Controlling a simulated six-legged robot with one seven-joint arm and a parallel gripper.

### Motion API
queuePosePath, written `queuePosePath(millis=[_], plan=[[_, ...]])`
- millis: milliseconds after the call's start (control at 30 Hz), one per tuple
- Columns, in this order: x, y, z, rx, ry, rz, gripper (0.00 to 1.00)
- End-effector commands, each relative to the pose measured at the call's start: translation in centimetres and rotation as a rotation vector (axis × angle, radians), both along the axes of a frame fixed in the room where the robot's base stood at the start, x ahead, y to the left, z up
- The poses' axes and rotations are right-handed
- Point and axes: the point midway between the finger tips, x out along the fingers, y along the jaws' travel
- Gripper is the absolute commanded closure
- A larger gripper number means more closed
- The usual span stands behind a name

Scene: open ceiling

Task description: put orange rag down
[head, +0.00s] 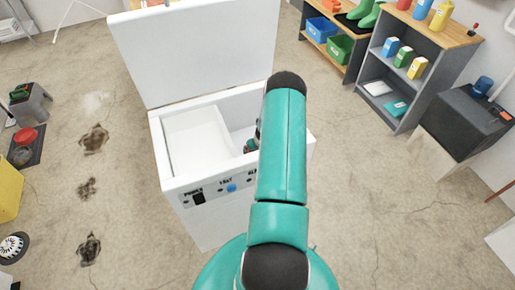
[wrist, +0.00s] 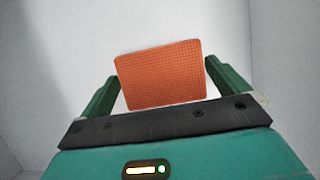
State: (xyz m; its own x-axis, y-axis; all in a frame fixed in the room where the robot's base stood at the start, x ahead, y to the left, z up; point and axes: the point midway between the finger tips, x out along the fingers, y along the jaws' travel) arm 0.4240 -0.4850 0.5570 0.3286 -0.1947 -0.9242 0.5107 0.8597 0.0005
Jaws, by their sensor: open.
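An orange rag (wrist: 162,73) with a fine grid texture shows in the wrist view, a flat, slightly tilted rectangle between and beyond the two green fingers. White surfaces lie behind and around it. My gripper (wrist: 160,80) is open, with a finger on either side of the rag. I cannot tell whether the rag touches a finger or rests on the white surface. In the head view my arm reaches into an open white chest (head: 235,177). My arm hides most of the gripper there, and the rag does not show.
The chest's lid (head: 195,50) stands raised at its back. A white block fills the left of its inside. A grey shelf (head: 395,115) with bottles and a dark box (head: 462,115) stand at the right. Dark stains mark the floor at the left. Bare floor lies right of the chest.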

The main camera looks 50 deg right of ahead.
Motion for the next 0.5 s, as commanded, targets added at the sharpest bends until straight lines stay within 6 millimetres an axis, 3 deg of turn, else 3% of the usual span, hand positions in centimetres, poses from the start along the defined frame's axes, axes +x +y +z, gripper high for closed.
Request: queuePosePath(millis=[167,500], plan=[[-0.4,0.2,1.6,-0.001,-0.002,-0.001,0.00],[-2.6,1.4,7.6,-0.003,-0.001,0.000,0.00]])
